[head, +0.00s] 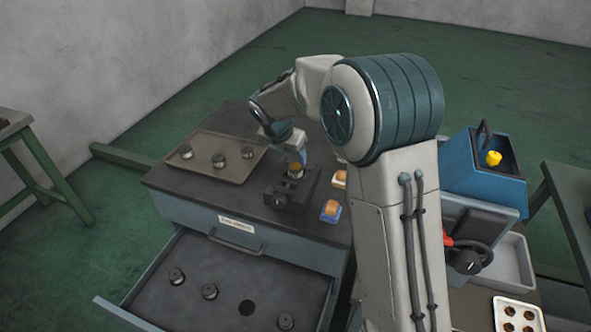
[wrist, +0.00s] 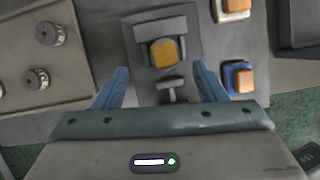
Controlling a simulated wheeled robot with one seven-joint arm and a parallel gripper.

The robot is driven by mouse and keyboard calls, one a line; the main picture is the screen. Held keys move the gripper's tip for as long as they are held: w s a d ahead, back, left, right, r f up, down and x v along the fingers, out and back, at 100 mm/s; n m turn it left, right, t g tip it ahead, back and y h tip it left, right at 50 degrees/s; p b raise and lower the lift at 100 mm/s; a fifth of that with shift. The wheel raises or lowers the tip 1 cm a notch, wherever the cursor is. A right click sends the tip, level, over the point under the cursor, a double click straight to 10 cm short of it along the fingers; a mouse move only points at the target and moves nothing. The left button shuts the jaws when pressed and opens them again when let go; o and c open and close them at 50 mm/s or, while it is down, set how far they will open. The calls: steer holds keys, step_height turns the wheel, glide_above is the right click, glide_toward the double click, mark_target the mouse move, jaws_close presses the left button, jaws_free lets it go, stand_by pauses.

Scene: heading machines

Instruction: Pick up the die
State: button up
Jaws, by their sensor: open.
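Several short metal cylinders with knobbed tops look like dies. Some stand on the shallow tray, such as one die (head: 218,160), and others lie in the open drawer, such as another die (head: 209,291). A dark vise-like fixture (head: 288,198) on the cabinet top holds a round piece with a yellow-orange top (head: 295,171). The same piece (wrist: 167,51) shows in the wrist view. My gripper (wrist: 160,68) is open and empty, its blue fingers spread either side of the fixture. I cannot tell whether they are level with the piece.
The shallow tray (head: 240,170) is left of the fixture. A blue-based orange block (head: 331,211) and a white-based one (head: 339,179) stand to its right. The open drawer (head: 165,306) juts out in front. A blue bin (head: 484,177) stands further right.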

mark_target(295, 166)
steer(key=x, duration=0.2)
steer(key=p+x, duration=0.1)
steer(key=x, duration=0.2)
steer(key=shift+d+f, duration=0.3)
steer(key=shift+d, duration=0.05)
steer(key=c, duration=1.3)
steer(key=shift+r, duration=0.1)
